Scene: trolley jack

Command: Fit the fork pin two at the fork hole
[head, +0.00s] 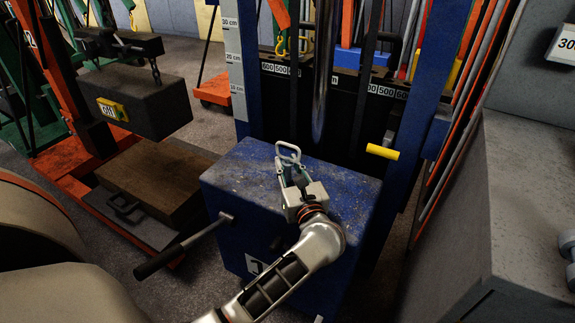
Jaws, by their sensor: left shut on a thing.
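My left gripper (290,172) is above the top of the blue box, with its arm coming up from the bottom of the head view. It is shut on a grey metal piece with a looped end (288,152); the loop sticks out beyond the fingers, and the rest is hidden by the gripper. I cannot tell whether this piece is fork pin two. A yellow cylindrical handle (382,152) juts out beside the right blue upright (428,75). I cannot make out the fork hole. My right gripper is not in view.
The blue box (235,175) stands under the gripper, with a black-handled lever (160,261) on its left. A dark weight block (150,100) hangs from a chain at left above a brown block (155,180). A grey bench (530,190) stands at right.

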